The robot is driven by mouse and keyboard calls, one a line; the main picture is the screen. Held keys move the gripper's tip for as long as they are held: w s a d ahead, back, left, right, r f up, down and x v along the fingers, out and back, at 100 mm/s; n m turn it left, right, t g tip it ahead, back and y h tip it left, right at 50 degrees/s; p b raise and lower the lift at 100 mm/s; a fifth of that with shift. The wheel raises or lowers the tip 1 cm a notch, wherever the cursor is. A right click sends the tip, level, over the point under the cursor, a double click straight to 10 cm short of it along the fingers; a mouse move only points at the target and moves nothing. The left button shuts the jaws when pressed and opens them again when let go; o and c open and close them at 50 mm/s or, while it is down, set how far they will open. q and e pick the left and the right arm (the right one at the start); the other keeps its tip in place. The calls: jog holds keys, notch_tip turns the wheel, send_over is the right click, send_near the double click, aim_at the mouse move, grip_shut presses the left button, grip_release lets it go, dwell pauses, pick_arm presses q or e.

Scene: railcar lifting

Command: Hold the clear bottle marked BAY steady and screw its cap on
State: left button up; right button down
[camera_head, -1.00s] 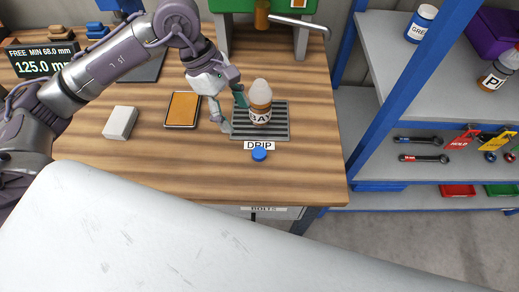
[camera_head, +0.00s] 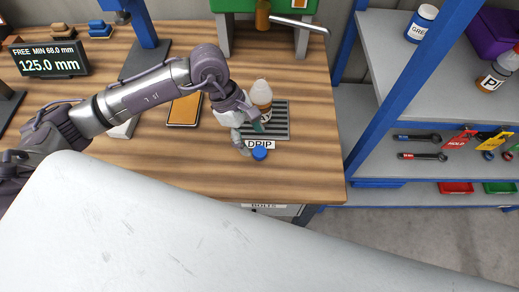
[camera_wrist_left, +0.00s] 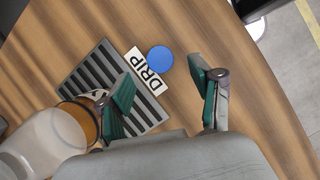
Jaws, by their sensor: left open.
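The bottle (camera_head: 262,90), clear with brown contents, stands upright and uncapped on the slatted drip tray (camera_head: 279,112). Its label is mostly hidden behind my left gripper (camera_head: 249,138). The blue cap (camera_head: 260,153) lies on the bench at the tray's front edge, beside the DRIP label. In the left wrist view, my left gripper (camera_wrist_left: 161,78) is open and empty, with the cap (camera_wrist_left: 160,59) in line with the gap between its fingertips. The bottle (camera_wrist_left: 60,135) shows there at lower left, beside the left finger. My right gripper is not in view.
An orange-brown pad (camera_head: 184,110) lies left of the tray, and a white block (camera_head: 124,128) is partly hidden by my arm. A green stand (camera_head: 225,30) is behind. Blue-framed shelves (camera_head: 375,130) rise to the right. Bare bench lies right of the tray.

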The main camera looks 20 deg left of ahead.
aim_at(260, 152)
pick_arm(q)
jog(key=p+x, duration=0.2)
jog(key=x, duration=0.1)
jog(key=shift+d+f, duration=0.4)
jog(key=shift+f, duration=0.4)
jog(key=c, duration=0.9)
